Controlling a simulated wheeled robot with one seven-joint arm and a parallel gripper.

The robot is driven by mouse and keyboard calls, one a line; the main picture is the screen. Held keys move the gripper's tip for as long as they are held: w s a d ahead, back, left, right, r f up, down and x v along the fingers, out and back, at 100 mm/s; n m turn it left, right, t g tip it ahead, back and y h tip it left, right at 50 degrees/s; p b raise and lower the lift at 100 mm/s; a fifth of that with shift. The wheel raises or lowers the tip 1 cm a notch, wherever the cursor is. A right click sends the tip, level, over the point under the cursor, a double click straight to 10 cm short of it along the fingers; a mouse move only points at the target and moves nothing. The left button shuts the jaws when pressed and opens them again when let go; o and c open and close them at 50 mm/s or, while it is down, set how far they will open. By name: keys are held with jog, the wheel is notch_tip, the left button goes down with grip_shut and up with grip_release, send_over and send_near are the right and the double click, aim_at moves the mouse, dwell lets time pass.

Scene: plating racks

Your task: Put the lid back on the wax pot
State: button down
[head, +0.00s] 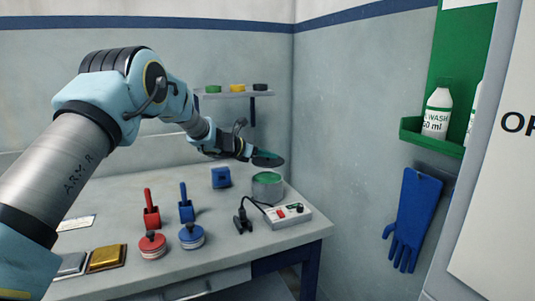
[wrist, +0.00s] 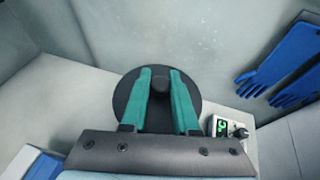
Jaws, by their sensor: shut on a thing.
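The wax pot (head: 267,188) is a grey cylinder at the back right of the bench, with green wax showing in its open top. The dark round lid (head: 271,162) is in the air just above the pot, with a gap between them. My gripper (head: 257,154) is shut on the lid's knob. In the wrist view, the green fingers of my gripper (wrist: 161,75) stand either side of the knob, and the lid (wrist: 191,97) spreads out beyond them. The lid hides the pot in the wrist view.
A control box (head: 288,215) with a cable and black plug (head: 242,219) lies in front of the pot. A blue block (head: 221,177) stands to its left. A wall shelf (head: 232,94) is behind.

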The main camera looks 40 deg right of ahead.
aim_at(263, 162)
jog(key=shift+f, duration=1.6)
notch_tip(263, 162, down, 2)
jog(key=b, duration=0.3)
jog(key=shift+f, duration=0.15)
jog(key=shift+a+b, duration=0.15)
jog(key=shift+b, duration=1.05)
jog(key=shift+b, duration=1.1)
dwell(0.9)
jog(key=shift+c, duration=0.6)
grip_release()
dwell(0.4)
